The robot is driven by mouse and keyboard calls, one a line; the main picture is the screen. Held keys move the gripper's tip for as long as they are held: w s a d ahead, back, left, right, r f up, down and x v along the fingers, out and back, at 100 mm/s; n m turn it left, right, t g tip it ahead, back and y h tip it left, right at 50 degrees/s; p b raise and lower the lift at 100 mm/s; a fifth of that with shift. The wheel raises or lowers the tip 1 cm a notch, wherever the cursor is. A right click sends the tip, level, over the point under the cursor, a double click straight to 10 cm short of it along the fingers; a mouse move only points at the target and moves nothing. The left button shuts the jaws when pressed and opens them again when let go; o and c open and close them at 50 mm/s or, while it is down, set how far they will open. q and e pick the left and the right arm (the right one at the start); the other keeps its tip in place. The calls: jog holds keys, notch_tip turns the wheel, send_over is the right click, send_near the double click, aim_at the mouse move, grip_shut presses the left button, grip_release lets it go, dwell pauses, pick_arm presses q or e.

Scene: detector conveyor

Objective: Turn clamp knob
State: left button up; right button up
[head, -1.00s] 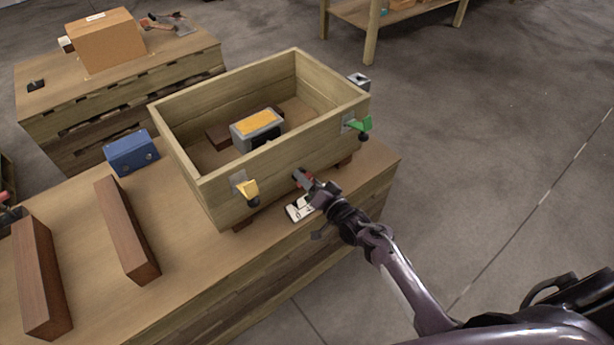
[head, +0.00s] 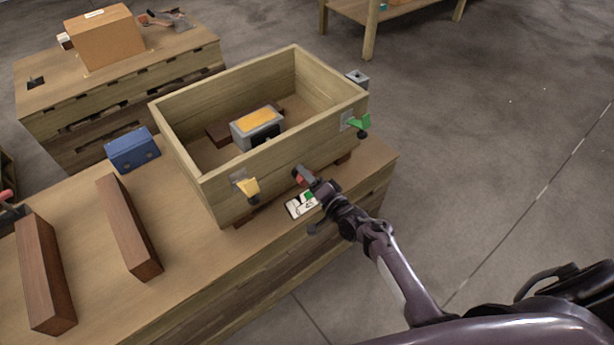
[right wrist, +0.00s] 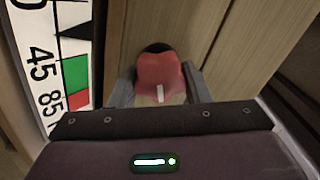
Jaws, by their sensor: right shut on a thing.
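The red clamp knob (right wrist: 160,78) sits low on the front wall of the wooden crate (head: 285,160). My right gripper (right wrist: 160,92) is shut on it, a finger on each side. A short pale mark shows on the knob's face. In the head view the red knob (head: 299,173) shows just past my right gripper (head: 305,178). A white scale card (head: 298,207) lies beside it, partly hidden by my wrist. In the right wrist view the card (right wrist: 45,30) shows numbers, a black pointer, and green and red bands. My left gripper does not show clearly.
Yellow (head: 249,187) and green (head: 359,122) clamps are on the crate wall. A grey block with an orange top (head: 258,121) lies inside. A blue box (head: 132,150) and two brown beams (head: 127,228) stand left on the bench. Floor at right is open.

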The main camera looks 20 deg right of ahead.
jog(key=o, duration=1)
jog(key=shift+s+d, duration=0.1)
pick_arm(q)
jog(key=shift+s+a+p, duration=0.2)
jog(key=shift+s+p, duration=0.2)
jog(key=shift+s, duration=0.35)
pick_arm(e)
jog(key=v, duration=0.7)
jog(key=shift+s, duration=0.3)
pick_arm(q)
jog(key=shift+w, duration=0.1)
pick_arm(e)
jog(key=shift+d, duration=0.1)
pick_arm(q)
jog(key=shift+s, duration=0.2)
